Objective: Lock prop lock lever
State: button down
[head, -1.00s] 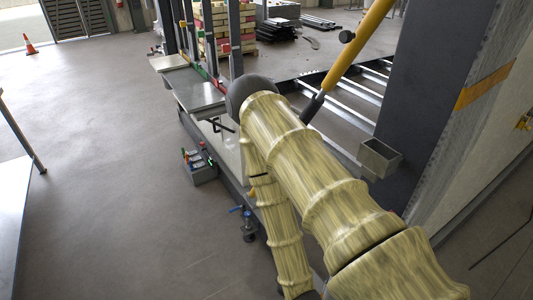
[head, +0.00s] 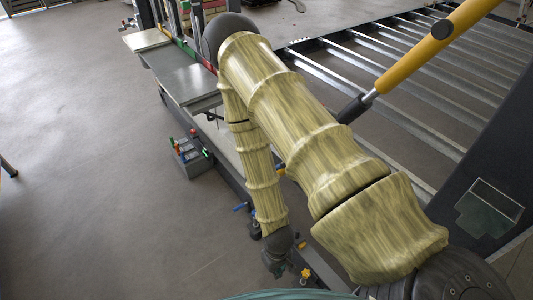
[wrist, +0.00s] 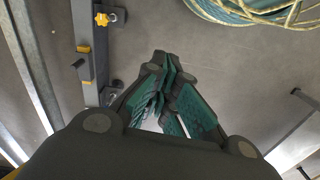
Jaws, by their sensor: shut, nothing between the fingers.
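A coiled green hose (wrist: 262,12) lies on the floor. A grey control box (head: 190,158), a grey platform (head: 185,82) and a blue-handled valve (head: 240,207) are left of my arm. Metal roller bars (head: 410,75) and a dark post (head: 490,190) are at right.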

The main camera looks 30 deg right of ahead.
jog(key=w+d+r+b, duration=0.15)
jog(key=w+d, duration=0.25)
jog(key=w, duration=1.2)
jog(key=w+d+r+b, duration=0.1)
jog(key=w+d+r, duration=0.4)
jog(key=w+r, duration=0.25)
jog(key=w+d+r+n+g+h, duration=0.1)
jog(key=w+d+r, duration=0.3)
jog(key=w+r, duration=0.35)
jog(key=w+d+r+b, duration=0.1)
jog(key=w+d+r, duration=0.45)
jog(key=r, duration=0.25)
jog(key=s+d+f+p, duration=0.1)
jog(key=s+f+p, duration=0.1)
jog(key=f, duration=1)
jog(key=shift+s+p, duration=0.4)
jog(key=shift+s, duration=0.3)
jog(key=shift+s+d, duration=0.15)
